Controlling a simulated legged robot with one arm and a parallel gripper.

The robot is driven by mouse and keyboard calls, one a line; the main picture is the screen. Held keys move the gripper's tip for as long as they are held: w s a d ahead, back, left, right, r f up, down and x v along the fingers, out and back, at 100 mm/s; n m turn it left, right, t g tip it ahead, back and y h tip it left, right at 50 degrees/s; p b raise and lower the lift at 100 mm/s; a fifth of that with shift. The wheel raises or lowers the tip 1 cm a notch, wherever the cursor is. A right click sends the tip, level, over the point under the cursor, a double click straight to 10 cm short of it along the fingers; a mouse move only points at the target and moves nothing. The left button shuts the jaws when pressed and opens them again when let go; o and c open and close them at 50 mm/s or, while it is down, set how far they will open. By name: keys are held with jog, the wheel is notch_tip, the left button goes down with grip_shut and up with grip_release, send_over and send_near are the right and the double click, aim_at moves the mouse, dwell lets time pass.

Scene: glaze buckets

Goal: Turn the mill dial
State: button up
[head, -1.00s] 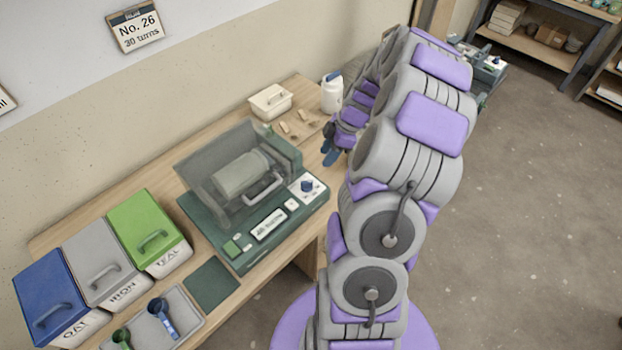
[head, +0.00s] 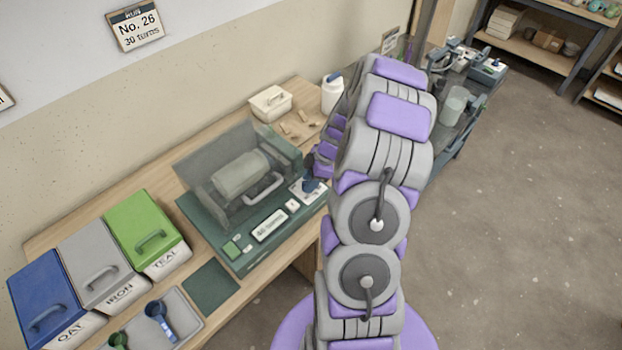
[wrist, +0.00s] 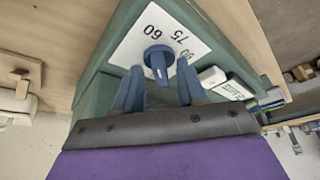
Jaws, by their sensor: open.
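The mill (head: 225,235) is a green machine on the bench with a clear cover over a grey drum. Its blue dial (wrist: 158,62) shows in the wrist view on a white plate (wrist: 140,35) marked with numbers, 60 and 75 readable. My gripper (wrist: 160,70) is open, its two blue fingers apart on either side of the dial's near part. I cannot tell whether they touch it. In the head view, the gripper is at the mill's right front corner, largely hidden by my arm, and covers part of the dial plate.
A wall card (head: 137,25) reads No. 26, 30 turns. Blue (head: 50,300), grey (head: 95,265) and green (head: 147,230) bins stand left of the mill, with a scoop tray (head: 185,308) in front. A lidded white box (head: 270,103) and a white bottle (head: 332,92) stand behind.

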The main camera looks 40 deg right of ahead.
jog(key=shift+a+r, duration=0.1)
jog(key=shift+a, duration=0.3)
jog(key=shift+c, duration=0.9)
jog(key=shift+d, duration=0.55)
grip_shut()
jog(key=shift+a, duration=0.15)
